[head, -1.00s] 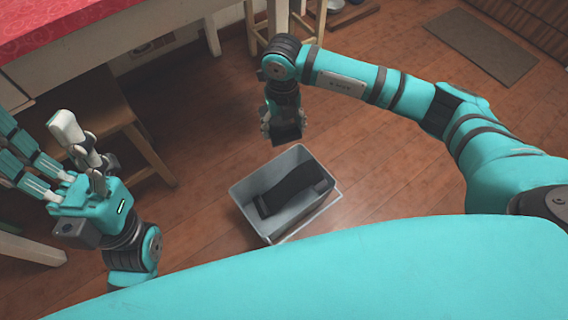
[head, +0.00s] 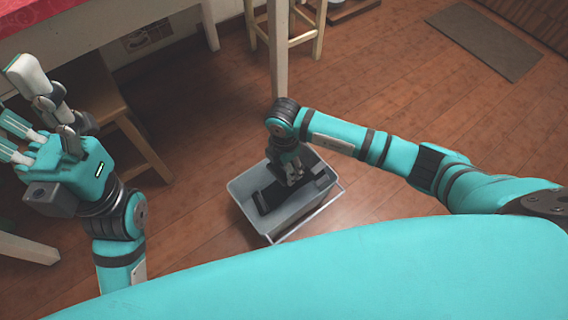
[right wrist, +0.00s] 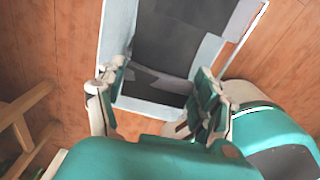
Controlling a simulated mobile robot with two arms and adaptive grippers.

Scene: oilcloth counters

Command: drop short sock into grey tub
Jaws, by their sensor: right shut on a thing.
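The grey tub (head: 237,188) stands on the floor, and its rim also shows in the right wrist view (right wrist: 116,30). My right gripper (head: 293,177) points down inside the tub's opening. It is shut on a dark piece of cloth, which I take for the short sock (right wrist: 158,82); in the right wrist view it spans between the fingers (right wrist: 160,90). Another dark cloth (right wrist: 175,35) lies in the tub below. In the head view the two dark cloths overlap and are hard to tell apart. My left gripper (head: 32,112) is open and empty at the left, away from the tub.
A table with a red cloth (head: 22,14) stands at the upper left, with a wooden stool (head: 95,85) under it. Another stool (head: 305,35) and a table leg (head: 278,50) stand behind the tub. A brown mat (head: 485,42) lies at the upper right. The floor right of the tub is clear.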

